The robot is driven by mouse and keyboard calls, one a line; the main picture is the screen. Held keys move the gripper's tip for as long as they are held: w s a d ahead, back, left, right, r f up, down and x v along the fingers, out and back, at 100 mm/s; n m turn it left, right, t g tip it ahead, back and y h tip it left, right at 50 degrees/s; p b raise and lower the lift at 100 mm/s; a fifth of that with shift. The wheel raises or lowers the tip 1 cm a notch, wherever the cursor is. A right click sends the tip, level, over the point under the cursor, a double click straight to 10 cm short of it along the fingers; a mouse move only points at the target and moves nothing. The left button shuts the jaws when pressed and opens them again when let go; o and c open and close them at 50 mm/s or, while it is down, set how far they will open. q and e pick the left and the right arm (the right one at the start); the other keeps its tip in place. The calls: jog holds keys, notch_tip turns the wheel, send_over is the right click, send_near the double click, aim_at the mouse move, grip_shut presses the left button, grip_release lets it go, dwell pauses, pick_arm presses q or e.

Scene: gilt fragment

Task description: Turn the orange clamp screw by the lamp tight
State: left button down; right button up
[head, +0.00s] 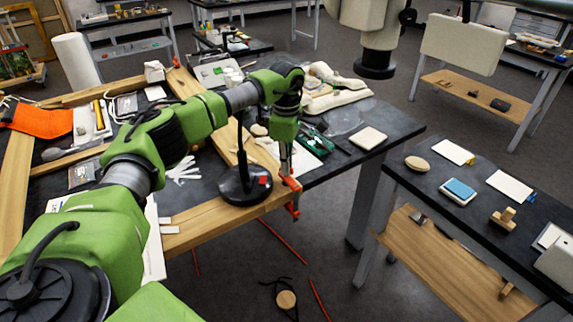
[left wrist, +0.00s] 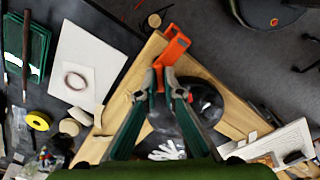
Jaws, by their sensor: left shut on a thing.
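The orange clamp (head: 293,205) grips the front corner of the wooden frame (head: 215,231) on the left table, beside the black lamp base (head: 233,190). My left gripper (head: 287,170) points down onto the clamp's upper end. In the left wrist view, the fingertips of my left gripper (left wrist: 161,78) are closed around the near end of the orange clamp (left wrist: 174,48), where its screw is. The screw itself is mostly hidden between the fingers. The lamp base (left wrist: 207,108) lies close to the right of the fingers. My right gripper is not in view.
The lamp's thin stem rises close to my left arm. White gloves (head: 183,170) lie left of the base. A green case (head: 315,142) and a pale block (head: 368,138) lie behind. Another table (head: 405,177) stands right, across a floor gap.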

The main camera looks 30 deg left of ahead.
pick_arm(q)
jog(key=m, duration=0.5)
jog(key=shift+w+r+m, duration=0.1)
jog(key=shift+m, duration=0.2)
dwell(0.5)
jog(key=c, duration=2.2)
grip_release()
notch_tip(320, 180, up, 12)
